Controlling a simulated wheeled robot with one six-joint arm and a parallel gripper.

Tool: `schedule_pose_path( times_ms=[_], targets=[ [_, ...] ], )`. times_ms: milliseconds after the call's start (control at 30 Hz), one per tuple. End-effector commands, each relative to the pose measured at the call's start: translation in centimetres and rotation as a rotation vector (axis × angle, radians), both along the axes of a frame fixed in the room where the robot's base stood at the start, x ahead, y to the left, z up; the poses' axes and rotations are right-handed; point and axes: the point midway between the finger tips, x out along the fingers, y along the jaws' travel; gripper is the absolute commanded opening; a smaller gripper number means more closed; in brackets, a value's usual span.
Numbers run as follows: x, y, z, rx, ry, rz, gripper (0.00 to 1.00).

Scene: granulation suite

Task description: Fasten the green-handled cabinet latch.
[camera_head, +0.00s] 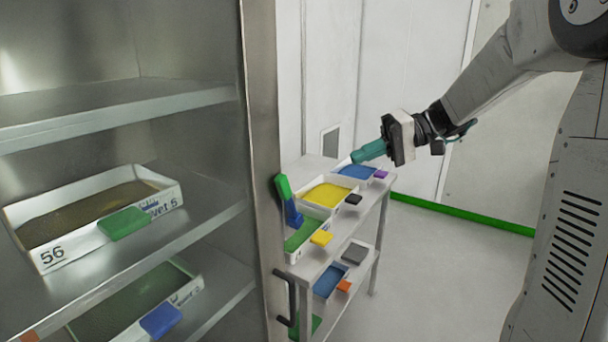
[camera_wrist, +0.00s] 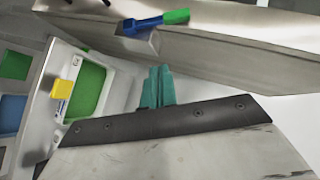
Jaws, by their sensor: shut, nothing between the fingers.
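The cabinet latch has a green handle (camera_head: 283,188) and a blue part (camera_head: 293,214) below it, mounted at the right edge of the steel cabinet (camera_head: 262,150). In the wrist view the green handle (camera_wrist: 176,16) and blue part (camera_wrist: 142,25) lie near the top, on a small grey block. My gripper (camera_head: 358,156) has teal fingers and is shut and empty. It is right of the latch and apart from it, above the back of a white rack. The wrist view shows the closed fingers (camera_wrist: 157,72) pointing up, below the latch.
The white rack (camera_head: 327,258) beside the cabinet holds several trays with coloured contents and tabs. A black pull handle (camera_head: 285,300) is below the latch. Floor (camera_head: 440,260) at right is clear.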

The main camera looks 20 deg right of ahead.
Motion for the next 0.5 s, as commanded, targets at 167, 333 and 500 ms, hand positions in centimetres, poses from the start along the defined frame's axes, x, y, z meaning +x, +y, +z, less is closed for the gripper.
schedule_pose_path(
  times_ms=[167,333,500],
  targets=[
    [-0.1,0.9,1.5,0.117,0.003,-0.005,0.0],
    [-0.2,1.0,1.7,0.126,0.005,0.0,0.0],
    [-0.2,1.1,1.7,0.125,0.005,0.001,0.0]
  ],
)
